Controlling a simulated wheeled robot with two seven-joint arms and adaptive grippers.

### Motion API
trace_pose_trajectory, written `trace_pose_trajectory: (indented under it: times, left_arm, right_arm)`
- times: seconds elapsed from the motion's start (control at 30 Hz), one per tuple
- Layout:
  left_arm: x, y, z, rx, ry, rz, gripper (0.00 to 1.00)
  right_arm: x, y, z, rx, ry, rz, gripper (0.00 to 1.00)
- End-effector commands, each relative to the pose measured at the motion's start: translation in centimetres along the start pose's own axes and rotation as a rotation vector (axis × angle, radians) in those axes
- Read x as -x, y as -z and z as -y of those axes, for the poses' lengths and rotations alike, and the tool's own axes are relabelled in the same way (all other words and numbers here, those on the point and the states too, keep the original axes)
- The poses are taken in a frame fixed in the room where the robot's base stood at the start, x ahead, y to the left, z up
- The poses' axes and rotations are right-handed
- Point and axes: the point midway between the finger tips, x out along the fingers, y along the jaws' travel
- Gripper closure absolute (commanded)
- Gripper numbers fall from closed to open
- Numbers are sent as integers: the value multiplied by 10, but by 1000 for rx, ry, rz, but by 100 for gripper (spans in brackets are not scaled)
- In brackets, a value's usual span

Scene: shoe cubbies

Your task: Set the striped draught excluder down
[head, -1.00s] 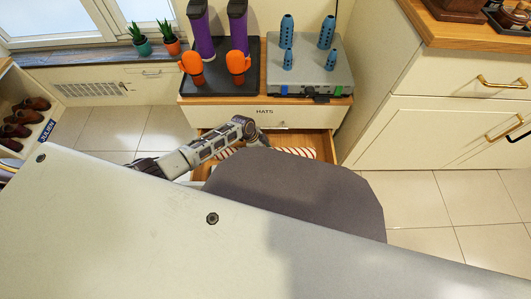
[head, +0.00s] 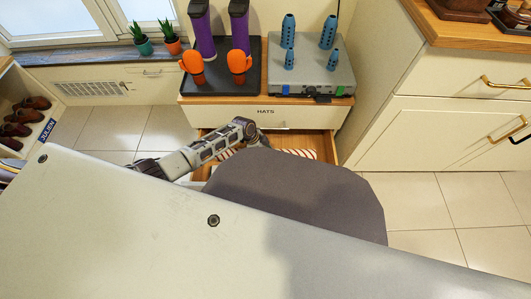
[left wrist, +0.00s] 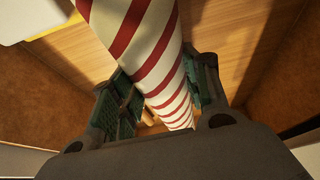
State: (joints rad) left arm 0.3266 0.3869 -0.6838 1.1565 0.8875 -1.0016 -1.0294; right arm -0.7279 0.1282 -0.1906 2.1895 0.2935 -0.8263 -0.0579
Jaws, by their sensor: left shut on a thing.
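The draught excluder, a long roll with red and white stripes, shows in the head view (head: 301,154) inside an open wooden drawer (head: 327,143). Its middle is hidden there behind my own body. In the left wrist view the excluder (left wrist: 150,55) runs between the two green-padded fingers of my left gripper (left wrist: 166,90), which is shut on it. Wooden boards of the drawer show close beyond it; I cannot tell whether it touches them. In the head view my left arm reaches into the drawer and its fingers are hidden. My right gripper is not in view.
The drawer is under a cabinet front marked HATS (head: 265,112). On top stand a black tray (head: 220,83) with purple and orange items and a grey unit (head: 330,72) with blue pegs. A cream cabinet (head: 440,120) stands to the right, a shoe rack (head: 22,108) to the left.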

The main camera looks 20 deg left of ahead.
Motion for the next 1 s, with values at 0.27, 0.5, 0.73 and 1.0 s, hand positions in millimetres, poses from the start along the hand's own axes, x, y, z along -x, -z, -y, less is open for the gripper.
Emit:
trace_pose_trajectory:
  times: [0.27,0.5,0.73,1.0]
  left_arm:
    - [-1,0,0,0,0,0,45]
    - [-1,0,0,0,0,0,32]
    - [-1,0,0,0,0,0,32]
    - [6,2,0,0,0,0,32]
  right_arm:
    - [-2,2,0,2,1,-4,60]
    - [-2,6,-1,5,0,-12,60]
    - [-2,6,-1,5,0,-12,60]
    - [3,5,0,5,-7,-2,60]
